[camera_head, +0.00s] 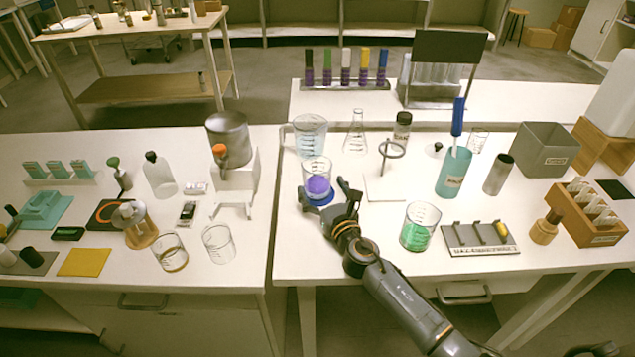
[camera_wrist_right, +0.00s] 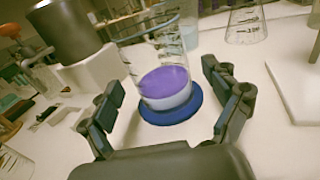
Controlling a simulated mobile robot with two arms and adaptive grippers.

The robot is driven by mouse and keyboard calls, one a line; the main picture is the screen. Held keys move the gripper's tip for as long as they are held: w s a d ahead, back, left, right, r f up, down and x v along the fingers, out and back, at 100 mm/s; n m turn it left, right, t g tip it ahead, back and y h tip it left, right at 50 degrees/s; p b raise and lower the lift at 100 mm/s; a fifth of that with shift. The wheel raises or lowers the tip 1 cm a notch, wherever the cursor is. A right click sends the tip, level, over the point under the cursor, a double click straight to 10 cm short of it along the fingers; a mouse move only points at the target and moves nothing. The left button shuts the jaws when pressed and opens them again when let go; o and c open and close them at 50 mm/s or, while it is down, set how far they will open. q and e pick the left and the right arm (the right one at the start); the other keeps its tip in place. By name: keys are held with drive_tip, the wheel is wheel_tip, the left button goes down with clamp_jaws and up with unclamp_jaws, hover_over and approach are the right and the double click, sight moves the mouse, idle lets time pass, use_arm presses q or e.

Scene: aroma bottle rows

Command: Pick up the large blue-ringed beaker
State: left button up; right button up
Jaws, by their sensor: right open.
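A clear beaker with purple contents (camera_head: 318,184) stands upright on a blue ring-like base (camera_head: 320,198) on the right-hand bench. In the right wrist view the beaker (camera_wrist_right: 165,85) and its blue base (camera_wrist_right: 172,115) are ahead of the palm. My right gripper (camera_head: 326,205) is open and low at the beaker's near side. In the wrist view its fingers (camera_wrist_right: 165,98) spread left and right of the beaker, with visible gaps and nothing held. My left gripper is not in view.
A larger measuring jug (camera_head: 310,137) stands just behind the beaker. A conical flask (camera_head: 356,133) and a ring stand (camera_head: 391,150) are to its right. A beaker with green contents (camera_head: 419,228) stands right of my forearm. A white stand (camera_head: 238,180) is to the left.

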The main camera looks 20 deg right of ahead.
sight(322, 188)
drive_tip(key=w, duration=0.2)
drive_tip(key=shift+w+a, duration=0.1)
drive_tip(key=shift+w, duration=0.45)
drive_tip(key=c, duration=1.2)
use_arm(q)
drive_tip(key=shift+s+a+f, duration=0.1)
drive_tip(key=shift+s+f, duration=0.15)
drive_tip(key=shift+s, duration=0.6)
use_arm(e)
drive_tip(key=shift+c, duration=1)
drive_tip(key=shift+r, duration=0.1)
